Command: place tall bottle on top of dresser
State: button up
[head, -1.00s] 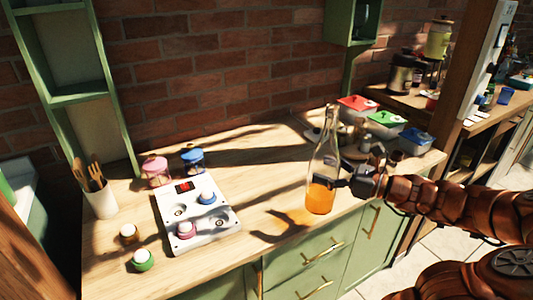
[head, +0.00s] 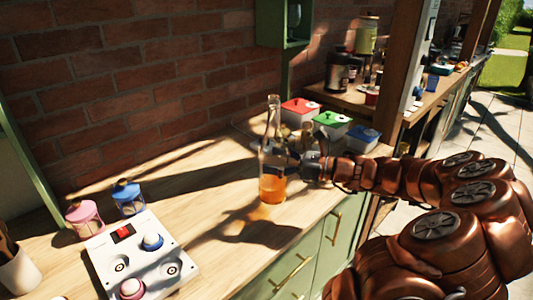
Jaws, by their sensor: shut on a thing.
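The tall bottle (head: 272,165) is clear glass with orange liquid in its lower part. It is upright, above or on the wooden top (head: 215,185) of the green dresser (head: 310,262); I cannot tell whether its base touches the wood. My gripper (head: 290,160) reaches in from the right and is shut on the bottle at mid-height. The bottle partly hides the fingers.
Containers with red (head: 300,110), green (head: 333,123) and blue (head: 362,136) lids stand behind and right of the bottle. A white panel with knobs (head: 140,258), a pink jar (head: 84,217) and a blue jar (head: 128,197) are at left. Bare wood lies between.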

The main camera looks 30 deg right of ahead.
jog(key=w+d+f+p, duration=0.2)
jog(key=w+d+f, duration=0.2)
jog(key=w, duration=0.5)
jog(key=shift+w+d+f, duration=0.15)
jog(key=shift+w+d, duration=0.05)
jog(key=shift+d, duration=0.05)
dwell(0.3)
jog(key=shift+f, duration=0.1)
jog(key=o, duration=1.7)
jog(key=shift+f, duration=0.1)
jog(key=b+v, duration=0.1)
jog(key=v, duration=1.1)
jog(key=shift+b, duration=0.3)
